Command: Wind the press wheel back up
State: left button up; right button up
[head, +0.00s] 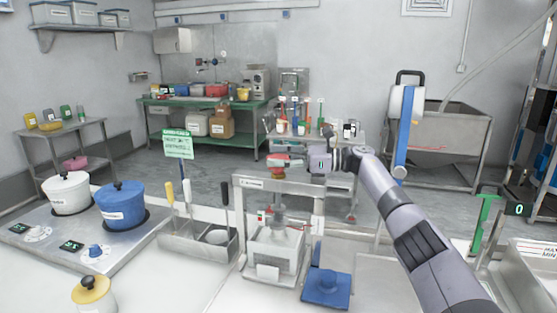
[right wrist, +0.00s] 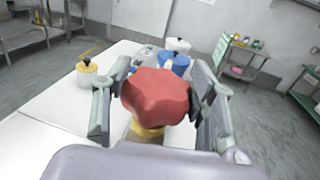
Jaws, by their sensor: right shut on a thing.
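The press (head: 247,183) is a pale metal frame on the white counter with a clear-walled box (head: 262,255) in its lower part. Its red wheel (head: 283,157) sits above the top crossbar. In the right wrist view the red wheel (right wrist: 155,97) fills the space between the fingers, with a yellow part (right wrist: 148,132) below it. My right gripper (head: 288,163) reaches in from the right and is shut on the wheel; in the right wrist view its fingers (right wrist: 160,82) lie on both sides of it. The wheel's far side is hidden. My left gripper is not in view.
A metal caddy (head: 200,243) with tools stands left. Beyond it are a blue pot (head: 121,205) and a white pot (head: 67,193) on a hob. A yellow-lidded jar (head: 92,293) stands at front left.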

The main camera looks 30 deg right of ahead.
jog(key=shift+r, duration=0.1)
jog(key=o, duration=1.2)
jog(key=v, duration=1.2)
jog(key=shift+a, duration=0.1)
